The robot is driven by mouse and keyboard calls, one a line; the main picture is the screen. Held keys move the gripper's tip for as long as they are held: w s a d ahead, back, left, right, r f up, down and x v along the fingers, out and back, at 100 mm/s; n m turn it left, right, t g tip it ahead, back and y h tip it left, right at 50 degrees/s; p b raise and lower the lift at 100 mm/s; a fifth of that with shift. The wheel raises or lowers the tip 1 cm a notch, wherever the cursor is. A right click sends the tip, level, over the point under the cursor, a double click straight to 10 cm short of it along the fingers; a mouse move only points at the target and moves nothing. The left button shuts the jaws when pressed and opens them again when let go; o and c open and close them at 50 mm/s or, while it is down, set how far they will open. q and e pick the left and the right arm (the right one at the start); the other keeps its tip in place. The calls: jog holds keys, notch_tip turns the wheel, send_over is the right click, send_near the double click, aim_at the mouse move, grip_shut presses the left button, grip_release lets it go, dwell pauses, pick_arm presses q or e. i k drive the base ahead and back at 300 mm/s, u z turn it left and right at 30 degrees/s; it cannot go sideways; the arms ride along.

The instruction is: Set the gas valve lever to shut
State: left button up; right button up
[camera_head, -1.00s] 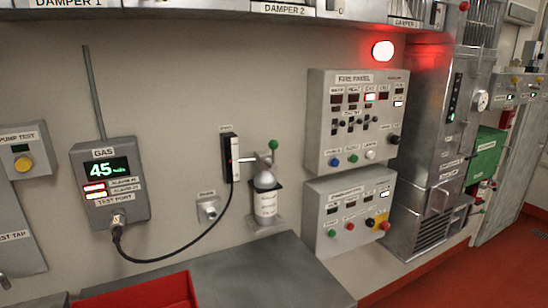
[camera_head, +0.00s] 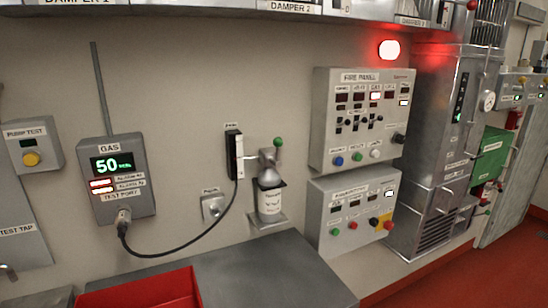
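No lever that I can read as the gas valve shows. A grey gas detector box (camera_head: 121,178) on the wall is labelled GAS, reads 50 in green and has two lit red alarm lamps. A black cable runs from its test port to a black holder (camera_head: 234,156) on the wall. Beside that holder stands a small gas bottle (camera_head: 270,197) in a bracket, with a valve head topped by a green knob (camera_head: 278,142). Whether this is the task's valve I cannot tell. Neither of my grippers is in view.
A fire panel (camera_head: 345,163) and a lower control box (camera_head: 314,228) are on the wall; a red lamp (camera_head: 389,49) glows above. A grey worktop (camera_head: 265,270) and red tray (camera_head: 140,297) lie in front. A tall metal cabinet (camera_head: 438,125) stands right, beside open red floor (camera_head: 470,262).

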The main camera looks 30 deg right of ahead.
aim_at(279, 142)
jog(key=k, duration=0.45)
jog(key=u, duration=0.75)
jog(key=i, duration=0.8)
jog(key=z, duration=1.65)
